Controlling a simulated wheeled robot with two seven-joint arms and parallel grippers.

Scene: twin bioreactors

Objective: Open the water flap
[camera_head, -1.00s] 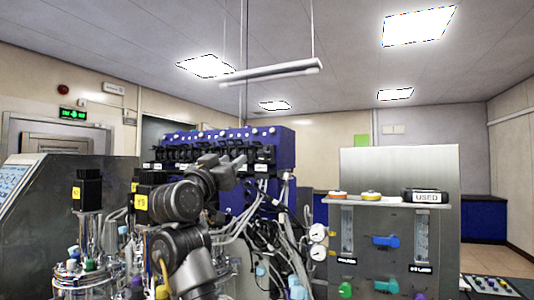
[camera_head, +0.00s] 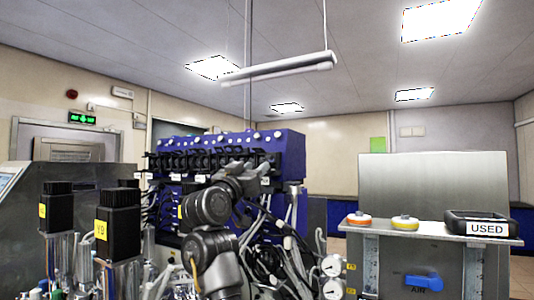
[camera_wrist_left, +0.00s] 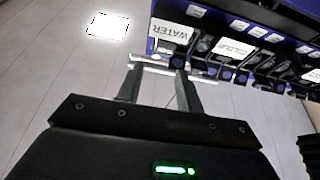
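The blue bioreactor unit (camera_head: 290,155) stands at the back centre in the head view, with a row of black parts along its front. In the left wrist view a white label reading WATER (camera_wrist_left: 172,30) shows upside down on the unit, beside other labels. Which part there is the water flap is hard to tell. My left gripper (camera_head: 250,172) is raised in front of the unit. In the left wrist view its two fingers (camera_wrist_left: 158,82) are apart with nothing clearly held between them, just below the WATER label in the picture. My right gripper is not in view.
Vessels with black motor tops (camera_head: 118,226) stand at the left. A steel panel (camera_head: 405,180) at the right carries a blue AIR valve (camera_head: 424,282), gauges and a black tray marked USED (camera_head: 480,222). Tubes and cables hang below the blue unit.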

